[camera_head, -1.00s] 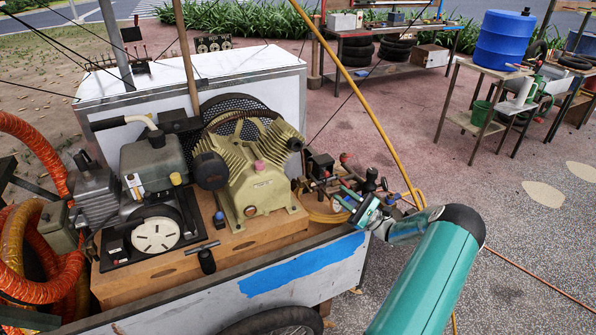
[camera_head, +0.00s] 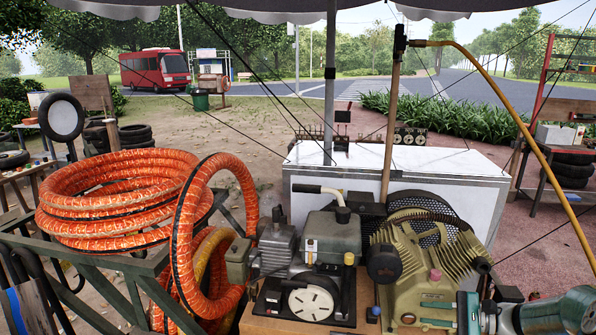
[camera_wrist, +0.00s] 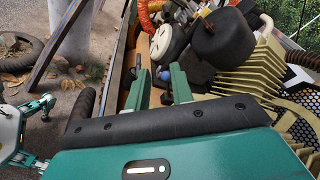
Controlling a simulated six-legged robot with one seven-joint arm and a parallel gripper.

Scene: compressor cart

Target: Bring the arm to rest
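My gripper shows in the wrist view (camera_wrist: 160,82) with two teal fingers apart and nothing seen between them. In the head view, my teal arm and gripper (camera_head: 467,311) reach in from the lower right edge, in front of the lower right part of the cream finned compressor (camera_head: 425,265). The compressor's fins also show at the right of the wrist view (camera_wrist: 258,70). A small blue knob (camera_wrist: 165,75) shows beyond the fingers; I see no clear contact.
A grey engine (camera_head: 333,237) stands left of the compressor. Orange hose coils (camera_head: 125,190) lie on a green frame at the left. A wooden pole (camera_head: 390,130) and a yellow hose (camera_head: 515,115) rise near the compressor. A white box (camera_head: 450,165) stands behind.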

